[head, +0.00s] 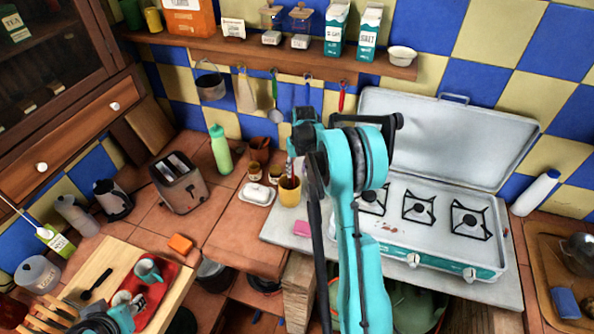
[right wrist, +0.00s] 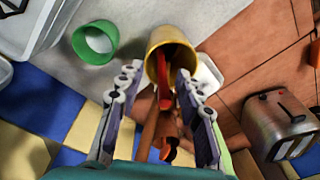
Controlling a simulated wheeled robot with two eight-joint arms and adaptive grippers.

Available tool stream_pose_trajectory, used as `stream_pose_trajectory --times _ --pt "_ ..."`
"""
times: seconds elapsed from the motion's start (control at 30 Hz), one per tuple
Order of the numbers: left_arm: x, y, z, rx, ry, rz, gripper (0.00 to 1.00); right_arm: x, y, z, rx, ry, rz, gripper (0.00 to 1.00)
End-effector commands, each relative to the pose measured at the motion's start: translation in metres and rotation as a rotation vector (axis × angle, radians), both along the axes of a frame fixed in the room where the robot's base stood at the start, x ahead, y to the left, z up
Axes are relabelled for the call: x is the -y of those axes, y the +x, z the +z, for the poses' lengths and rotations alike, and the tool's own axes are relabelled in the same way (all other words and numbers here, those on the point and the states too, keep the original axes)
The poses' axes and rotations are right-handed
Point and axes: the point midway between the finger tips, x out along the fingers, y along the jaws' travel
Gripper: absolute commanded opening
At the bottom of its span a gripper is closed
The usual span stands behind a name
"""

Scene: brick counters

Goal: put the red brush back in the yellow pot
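The yellow pot (head: 289,194) stands on the counter left of the stove, with its mouth facing the camera in the right wrist view (right wrist: 157,40). The red brush (right wrist: 166,103) reaches out of the pot's mouth in that view; its far end is hidden inside. My right gripper (right wrist: 158,72) has its fingers spread wide, one on each side of the pot and brush, with a gap showing around the brush. In the head view my right arm partly covers this spot. My left gripper (head: 125,306) is low at the left by the red tray; its fingers are unclear.
A white butter dish (head: 257,194) and a terracotta pot (head: 259,148) stand close to the yellow pot. A green bottle (head: 220,150) and a toaster (head: 178,182) are farther left. The open stove (head: 420,205) is on the right.

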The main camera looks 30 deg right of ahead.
Motion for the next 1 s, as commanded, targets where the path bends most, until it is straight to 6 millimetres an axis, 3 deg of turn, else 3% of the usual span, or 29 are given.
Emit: stream_pose_trajectory --times 0.17,0.4,0.6,1.0 --pt "0.000 0.000 0.000 0.000 0.000 0.000 0.40 0.001 -0.003 0.026 0.000 0.000 0.000 0.36" --pt "0.000 0.000 0.000 0.000 0.000 0.000 0.40 0.002 -0.009 0.079 0.000 0.000 0.000 0.36" --pt "0.000 0.000 0.000 0.000 0.000 0.000 0.40 0.003 -0.012 0.108 0.000 0.000 0.000 0.36" --pt "0.000 0.000 0.000 0.000 0.000 0.000 0.40 0.003 -0.013 0.116 0.000 0.000 0.000 0.36"
